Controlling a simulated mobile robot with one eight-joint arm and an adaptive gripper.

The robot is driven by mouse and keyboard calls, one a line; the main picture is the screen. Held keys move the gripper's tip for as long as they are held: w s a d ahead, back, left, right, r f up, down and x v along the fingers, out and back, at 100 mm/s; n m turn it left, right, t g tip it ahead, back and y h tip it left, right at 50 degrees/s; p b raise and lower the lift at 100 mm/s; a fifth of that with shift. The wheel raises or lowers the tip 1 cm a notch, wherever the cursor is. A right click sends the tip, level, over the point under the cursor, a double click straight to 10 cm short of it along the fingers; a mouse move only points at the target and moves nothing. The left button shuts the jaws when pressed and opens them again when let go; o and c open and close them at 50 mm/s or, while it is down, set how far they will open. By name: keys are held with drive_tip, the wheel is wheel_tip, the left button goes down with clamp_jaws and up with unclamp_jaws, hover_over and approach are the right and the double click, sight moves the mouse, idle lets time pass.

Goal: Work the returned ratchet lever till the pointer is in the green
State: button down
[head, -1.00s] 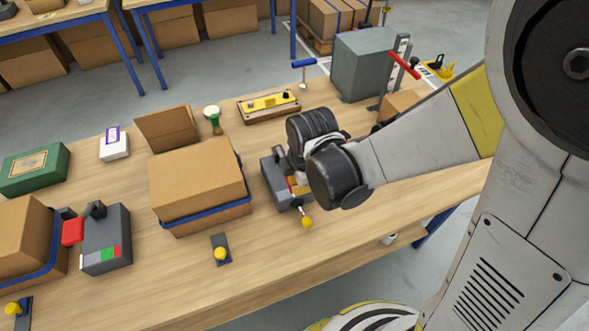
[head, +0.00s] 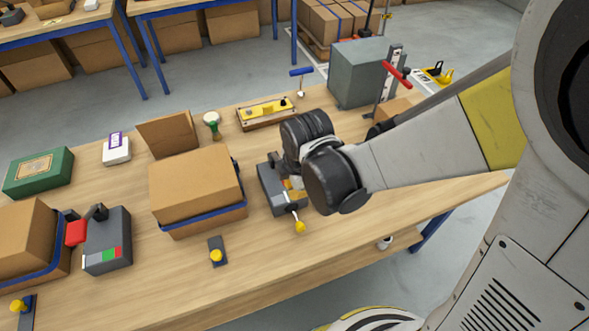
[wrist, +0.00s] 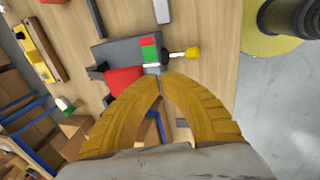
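The grey ratchet unit (head: 272,190) stands on the table right of the strapped carton, partly hidden by my wrist. A short lever with a yellow knob (head: 300,227) sticks out at its front; the knob also shows in the wrist view (wrist: 192,53). In the wrist view, its gauge (wrist: 150,50) shows red, green and white bands; I cannot make out the pointer. A red part (wrist: 122,80) lies beside the gauge, partly behind a finger. My gripper (wrist: 166,74) has its yellow fingertips together just by the gauge's white end, with nothing visible between them.
A second grey unit (head: 108,236) with a red part and banded gauge stands at left. A carton (head: 195,188) on a blue-edged base stands between the units. A yellow-knobbed plate (head: 216,254) lies in front. A grey cabinet (head: 357,75) stands at the back right.

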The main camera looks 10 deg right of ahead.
drive_tip(key=s+p+v, duration=0.1)
drive_tip(key=p+v, duration=0.2)
drive_tip(key=v, duration=0.6)
drive_tip(key=shift+s+d+f, duration=0.2)
drive_tip(key=shift+s+d, duration=0.05)
drive_tip(key=shift+s, duration=0.1)
